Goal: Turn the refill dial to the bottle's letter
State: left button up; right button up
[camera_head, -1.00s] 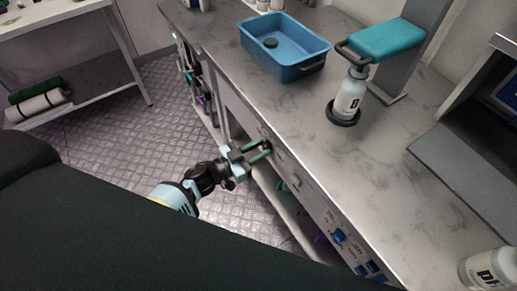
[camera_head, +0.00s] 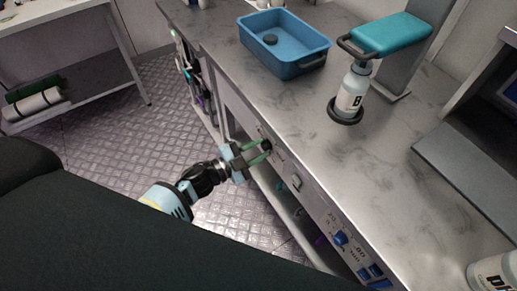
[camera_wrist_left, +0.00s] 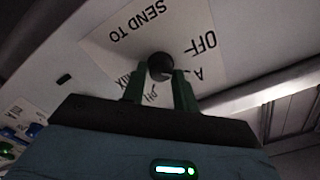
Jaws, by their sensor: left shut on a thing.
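The refill dial is a dark round knob (camera_wrist_left: 160,66) on a pale plate (camera_wrist_left: 115,40) in the left wrist view. The plate's upside-down words include SEND TO, OFF and an A; the rest is partly covered. My left gripper (camera_wrist_left: 161,78) is shut on the knob, one green finger on each side. In the head view my left gripper (camera_head: 266,152) reaches the bench's front panel there. The knob's pointer direction cannot be told. The white bottle (camera_head: 350,92) stands upright on a black ring under a teal-topped stand, and its label letter looks like B. My right gripper is not in view.
A blue tub (camera_head: 300,67) with a dark round piece inside stands on the grey bench (camera_head: 400,170). Another knob (camera_head: 296,182) and blue switches (camera_head: 340,238) are on the front panel. A second labelled bottle (camera_head: 492,272) stands at the lower right.

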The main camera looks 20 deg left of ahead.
pick_arm(q)
jog(key=m, duration=0.2)
jog(key=m+b, duration=0.1)
jog(key=m, duration=0.1)
jog(key=shift+f+m, duration=0.2)
jog(key=shift+m, duration=0.1)
jog(key=m+b, duration=0.1)
jog(key=m, duration=0.3)
jog(key=shift+b, duration=0.4)
jog(key=shift+m, duration=0.3)
jog(key=o, duration=1)
jog(key=shift+c, duration=0.2)
